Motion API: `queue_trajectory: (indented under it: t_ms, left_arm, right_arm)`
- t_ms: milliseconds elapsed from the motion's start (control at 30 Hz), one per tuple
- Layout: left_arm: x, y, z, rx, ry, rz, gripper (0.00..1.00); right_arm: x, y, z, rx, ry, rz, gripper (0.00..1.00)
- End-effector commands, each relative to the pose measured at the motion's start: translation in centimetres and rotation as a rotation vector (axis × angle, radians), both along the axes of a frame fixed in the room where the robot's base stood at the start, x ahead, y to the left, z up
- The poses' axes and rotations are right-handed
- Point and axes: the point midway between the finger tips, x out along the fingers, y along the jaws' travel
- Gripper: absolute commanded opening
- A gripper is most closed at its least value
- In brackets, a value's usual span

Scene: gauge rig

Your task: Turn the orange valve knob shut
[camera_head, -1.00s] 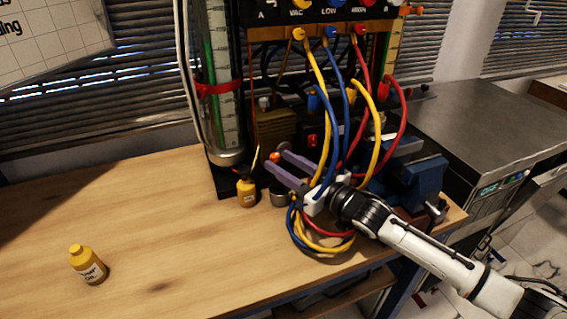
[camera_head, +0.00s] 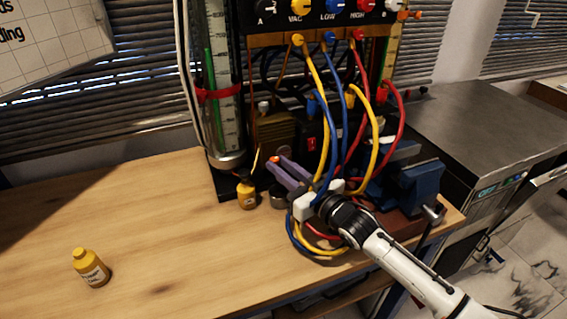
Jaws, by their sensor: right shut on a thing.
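The orange valve knob (camera_head: 274,159) is a small orange spot low at the front of the gauge rig, mostly hidden by my fingers. My right gripper (camera_head: 275,163) reaches in from the lower right, its two purple fingers shut on the knob, one on each side. The knob's turn angle is too small to read. My left gripper is not in view.
Yellow, blue and red hoses (camera_head: 374,125) hang from the rig close around my right wrist. A blue vise (camera_head: 415,183) is at right. Another yellow bottle (camera_head: 91,267) stands at left; the bench (camera_head: 170,230) between is clear.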

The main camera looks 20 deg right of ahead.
Motion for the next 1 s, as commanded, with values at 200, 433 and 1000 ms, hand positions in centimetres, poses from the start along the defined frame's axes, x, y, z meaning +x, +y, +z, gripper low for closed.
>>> queue_trajectory:
  t_ms: [200,433,1000]
  left_arm:
    - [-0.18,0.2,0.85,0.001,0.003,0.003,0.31]
    - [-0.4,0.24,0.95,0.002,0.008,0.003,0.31]
    - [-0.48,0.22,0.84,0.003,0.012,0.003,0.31]
  right_arm:
    - [-0.11,0.68,0.7,0.012,-0.01,-0.094,0.0]
    - [-0.18,0.5,0.5,0.007,-0.005,-0.151,0.0]
    - [-0.21,0.35,0.2,0.002,-0.001,-0.156,0.37]
